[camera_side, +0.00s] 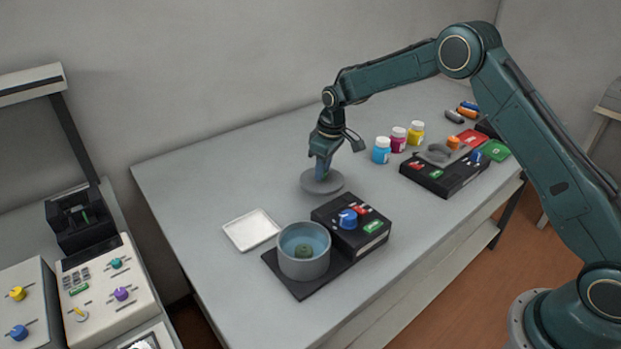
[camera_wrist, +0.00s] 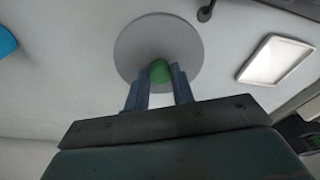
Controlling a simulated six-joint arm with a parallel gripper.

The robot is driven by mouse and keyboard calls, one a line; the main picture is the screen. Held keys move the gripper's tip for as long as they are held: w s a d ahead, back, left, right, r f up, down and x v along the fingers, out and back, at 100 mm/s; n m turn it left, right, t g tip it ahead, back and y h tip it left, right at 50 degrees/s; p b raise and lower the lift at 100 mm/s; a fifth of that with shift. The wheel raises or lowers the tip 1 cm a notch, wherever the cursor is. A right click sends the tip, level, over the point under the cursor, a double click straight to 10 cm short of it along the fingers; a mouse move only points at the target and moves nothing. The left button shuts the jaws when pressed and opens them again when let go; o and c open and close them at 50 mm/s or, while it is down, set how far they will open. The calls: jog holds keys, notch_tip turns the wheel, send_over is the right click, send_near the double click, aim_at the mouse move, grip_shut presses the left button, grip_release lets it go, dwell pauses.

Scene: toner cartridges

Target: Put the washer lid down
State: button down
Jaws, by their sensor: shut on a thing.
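The washer lid (camera_side: 312,184) is a flat grey disc at the middle of the table. It also shows in the wrist view (camera_wrist: 136,42), with a green knob (camera_wrist: 159,72) at its centre. My gripper (camera_side: 321,172) points straight down over the lid. In the wrist view my gripper (camera_wrist: 159,78) has its two blue fingers shut on the green knob. The lid looks level and at or close to the table top; I cannot tell if it touches. The washer (camera_side: 304,265), a round grey tub with blue inside and a green hub, stands uncovered on a black base at the front.
A white tray (camera_side: 251,230) lies left of the washer. A black control box (camera_side: 351,225) with a blue knob adjoins the tub. Bottles (camera_side: 398,139) and a second black device (camera_side: 444,172) stand right of my gripper. The table's left part is clear.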

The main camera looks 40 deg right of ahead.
aim_at(329, 181)
jog(key=shift+f, duration=1.8)
jog(key=shift+f, duration=0.15)
jog(key=c, duration=1.2)
grip_release()
jog(key=shift+s+d+r, duration=0.1)
jog(key=shift+s+r, duration=0.15)
jog(key=shift+r, duration=1.8)
jog(key=shift+s+d+r, duration=0.15)
jog(key=shift+s+r, duration=0.15)
jog(key=shift+r, duration=1.7)
jog(key=shift+s+d+r, duration=0.1)
jog(key=shift+s+r, duration=0.15)
jog(key=shift+r, duration=1.8)
